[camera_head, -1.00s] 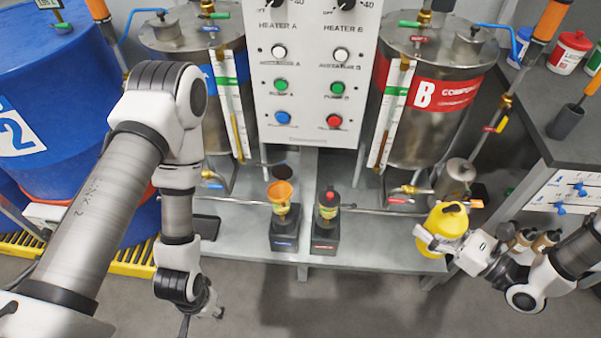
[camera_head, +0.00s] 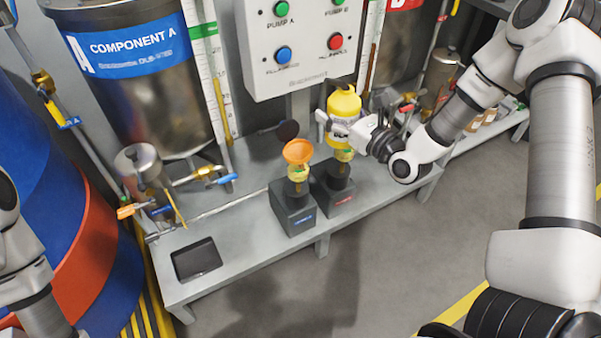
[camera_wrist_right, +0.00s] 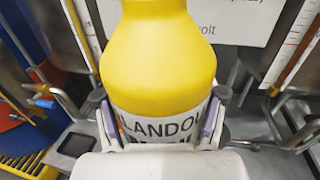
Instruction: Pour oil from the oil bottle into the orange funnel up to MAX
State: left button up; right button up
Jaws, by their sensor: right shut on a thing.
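The yellow oil bottle (camera_head: 343,103) is held above the bench, to the right of the orange funnel (camera_head: 298,151) and apart from it. It looks about upright. My right gripper (camera_head: 335,126) is shut on it. In the right wrist view, the bottle (camera_wrist_right: 160,60) fills the middle, with a white "LANDOL" label between the fingers (camera_wrist_right: 160,125); its top is cut off. The funnel sits on the unit with a dark base and blue label (camera_head: 292,208). Any MAX mark is too small to read. My left arm shows at the left edge; its gripper is out of view.
A second dark-based unit (camera_head: 335,192) stands right of the funnel's, its top partly hidden by the bottle. The control panel (camera_head: 297,45) rises behind. The "A" tank (camera_head: 135,85) is left. A black tray (camera_head: 196,259) lies on the bench's left, with bare bench between.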

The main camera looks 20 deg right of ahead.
pick_arm(q)
notch_tip(320, 180, down, 12)
jog(key=b, duration=0.9)
pick_arm(e)
jog(key=w+d+f+m+h, duration=0.1)
jog(key=d+f+m+h, duration=0.3)
jog(key=d+f+h, duration=0.2)
jog(key=shift+d+f+t, duration=0.25)
jog(key=shift+d+t, duration=0.05)
jog(key=shift+d, duration=0.9)
pick_arm(q)
notch_tip(320, 180, up, 9)
jog(key=p, duration=0.9)
pick_arm(e)
jog(key=f+n, duration=0.1)
jog(key=n, duration=0.1)
jog(key=n+g, duration=0.1)
jog(key=n, duration=0.1)
jog(key=a+f+n+g+h, duration=0.1)
jog(key=n, duration=0.2)
jog(key=shift+w+f, duration=0.2)
jog(key=shift+f, duration=0.1)
pick_arm(q)
jog(key=shift+r+p, duration=0.45)
jog(key=shift+r, duration=0.05)
pick_arm(e)
jog(key=shift+n, duration=0.4)
